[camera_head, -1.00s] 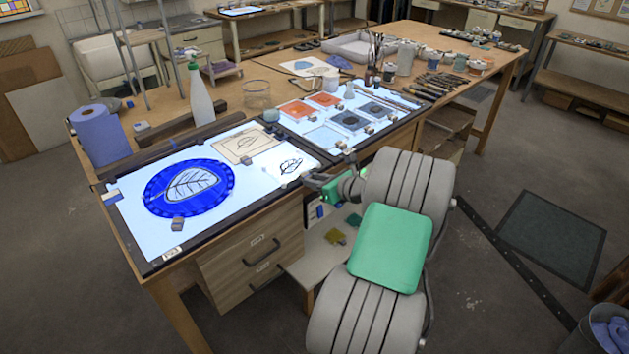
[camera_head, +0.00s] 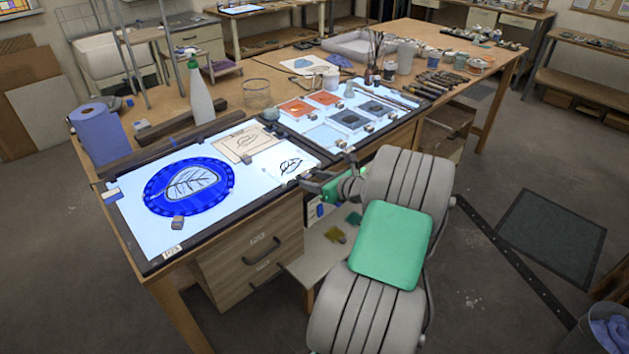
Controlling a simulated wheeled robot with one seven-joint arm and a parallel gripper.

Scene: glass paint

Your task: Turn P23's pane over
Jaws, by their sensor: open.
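A round blue pane (camera_head: 158,203) with a pale leaf painted in its middle lies flat on the left, lit light table (camera_head: 125,232). A small white label (camera_head: 173,250), too small to read surely, sits at that table's front edge. My gripper (camera_head: 310,186) is open beyond the light table's right front corner, apart from the pane and to its right. Its fingers are small and partly hard to make out; I see nothing held in them.
A small block (camera_head: 178,222) rests at the pane's front edge. A leaf drawing (camera_head: 291,166) and a tan leaf sheet (camera_head: 243,144) lie right of it. A spray bottle (camera_head: 198,92) and blue paper roll (camera_head: 99,135) stand behind. Coloured tiles (camera_head: 297,107) lie on the second light table.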

